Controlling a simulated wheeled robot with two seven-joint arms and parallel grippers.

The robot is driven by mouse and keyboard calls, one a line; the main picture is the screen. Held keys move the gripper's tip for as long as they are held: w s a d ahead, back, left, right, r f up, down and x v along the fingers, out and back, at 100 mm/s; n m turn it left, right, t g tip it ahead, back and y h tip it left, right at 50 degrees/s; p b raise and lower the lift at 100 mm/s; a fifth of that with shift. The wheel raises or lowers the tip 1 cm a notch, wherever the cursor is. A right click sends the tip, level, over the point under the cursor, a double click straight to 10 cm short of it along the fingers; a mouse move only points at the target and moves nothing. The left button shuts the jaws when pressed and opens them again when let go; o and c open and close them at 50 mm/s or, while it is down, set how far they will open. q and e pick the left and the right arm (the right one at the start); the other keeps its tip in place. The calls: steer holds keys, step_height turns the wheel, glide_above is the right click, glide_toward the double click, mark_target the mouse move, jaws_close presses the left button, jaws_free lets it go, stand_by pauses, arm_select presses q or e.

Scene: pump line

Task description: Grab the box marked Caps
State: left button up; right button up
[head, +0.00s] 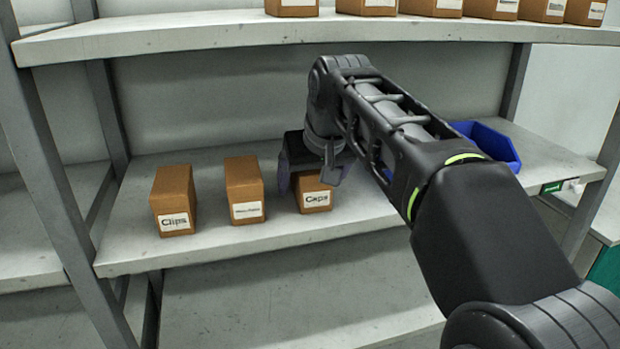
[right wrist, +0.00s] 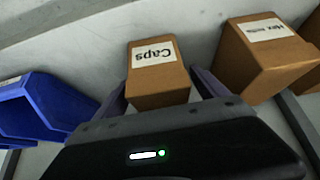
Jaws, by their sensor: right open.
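The brown Caps box (head: 315,196) stands on the middle shelf, third from the left in the head view, with its top partly hidden by my gripper. In the right wrist view the Caps box (right wrist: 158,75) shows its label upside down. My right gripper (head: 308,178) is at the box, with its fingers on either side. In the right wrist view the right gripper (right wrist: 160,95) is open, with the box between its fingers. I cannot tell whether a finger touches the box. My left gripper is not in view.
A Clips box (head: 173,200) and another brown box (head: 244,190) stand to the left on the same shelf (head: 270,240). A blue bin (head: 490,145) is to the right. The upper shelf (head: 230,30) holds several more boxes above my arm.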

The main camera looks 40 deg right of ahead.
steer(key=shift+c, duration=0.3)
steer(key=c, duration=1.7)
